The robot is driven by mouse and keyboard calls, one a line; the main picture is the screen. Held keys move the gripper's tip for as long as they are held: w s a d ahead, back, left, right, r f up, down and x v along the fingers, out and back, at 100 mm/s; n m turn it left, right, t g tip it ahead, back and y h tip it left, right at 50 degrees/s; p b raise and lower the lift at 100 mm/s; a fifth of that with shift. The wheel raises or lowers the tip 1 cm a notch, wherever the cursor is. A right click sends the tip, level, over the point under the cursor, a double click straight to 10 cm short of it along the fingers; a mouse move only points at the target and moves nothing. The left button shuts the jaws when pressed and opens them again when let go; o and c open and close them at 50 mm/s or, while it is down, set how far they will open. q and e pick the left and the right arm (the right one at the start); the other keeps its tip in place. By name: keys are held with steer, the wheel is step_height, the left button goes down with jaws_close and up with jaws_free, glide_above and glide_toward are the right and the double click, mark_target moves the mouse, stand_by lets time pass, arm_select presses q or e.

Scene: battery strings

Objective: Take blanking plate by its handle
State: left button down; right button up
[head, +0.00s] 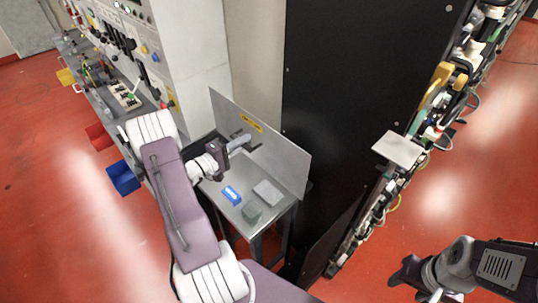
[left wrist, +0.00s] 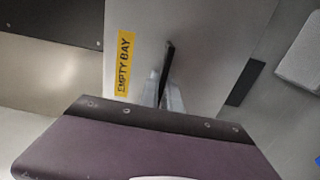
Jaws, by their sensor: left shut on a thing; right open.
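The blanking plate (head: 285,156) is a grey flat panel with a yellow label, standing tilted on edge at the back of a small metal table. In the left wrist view the plate (left wrist: 205,50) fills the middle, and its label (left wrist: 124,62) reads "EMPTY BAY". My left gripper (head: 246,142) is at the plate's face, shut on its dark handle. The wrist view shows the fingers (left wrist: 168,90) closed around the dark handle bar (left wrist: 168,58). My right gripper (head: 412,284) is open and empty at the lower right, far from the plate.
The small table (head: 226,210) carries a blue-and-white item (head: 232,195), a grey-green block (head: 252,212) and a light grey block (head: 267,192). A tall black panel (head: 345,110) stands right of the plate. A workbench with coloured bins lies left. Red floor is open at lower left.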

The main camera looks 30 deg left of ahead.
arm_select(q)
steer(key=b+v, duration=0.1)
steer(key=v, duration=0.7)
stand_by(0.8)
steer(key=shift+r, duration=0.1)
